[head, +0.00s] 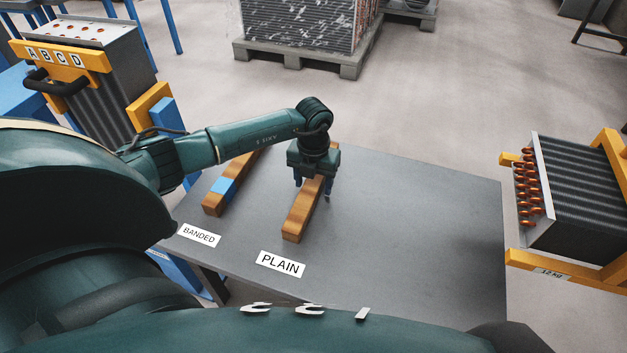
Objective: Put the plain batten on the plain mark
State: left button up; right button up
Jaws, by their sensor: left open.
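The plain batten (297,219) is a bare wooden bar lying on the grey table, its near end just behind the white PLAIN mark (281,264). My left gripper (314,190) is over the far part of this batten, pointing down, with open fingers on either side of it. Whether the fingers touch the wood I cannot tell. The banded batten (213,202), with a blue band, lies to the left behind the white BANDED mark (198,235). My left arm covers part of the banded batten. My right gripper is not in view.
The grey table (420,220) is clear to the right of the plain batten. A finned coil block (570,200) in a yellow frame stands off its right side. Another coil block (105,75) with an A B C D plate stands at left. A loaded pallet (300,60) is behind.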

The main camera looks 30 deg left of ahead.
pick_arm(q)
jog(key=shift+r, duration=0.3)
notch_tip(320, 180, up, 6)
jog(key=shift+r+p, duration=0.1)
jog(key=shift+p, duration=0.5)
notch_tip(320, 180, up, 5)
jog(key=s+d+f+m+g+h, duration=0.1)
jog(key=s+d+h, duration=0.4)
jog(key=d, duration=0.6)
jog(key=s+d+f+m+g+h, duration=0.1)
jog(key=s+d+h, duration=0.4)
jog(key=d, duration=0.6)
jog(key=s+d+r+n+t+h, duration=0.5)
jog(key=d+r+n+t+h, duration=0.25)
jog(key=r+h, duration=0.3)
jog(key=w+a+r+n+t+y, duration=0.15)
jog(key=a+n+t+y, duration=0.35)
jog(key=n+t, duration=0.6)
jog(key=s+a+f+n+g+y, duration=0.2)
jog(key=s+a+f+n+y, duration=0.4)
jog(key=n, duration=0.8)
notch_tip(320, 180, down, 4)
jog(key=a+y, duration=0.2)
jog(key=y, duration=0.3)
jog(key=shift+s+a+n, duration=0.15)
jog(key=shift+a+n, duration=0.15)
jog(key=shift+n, duration=0.05)
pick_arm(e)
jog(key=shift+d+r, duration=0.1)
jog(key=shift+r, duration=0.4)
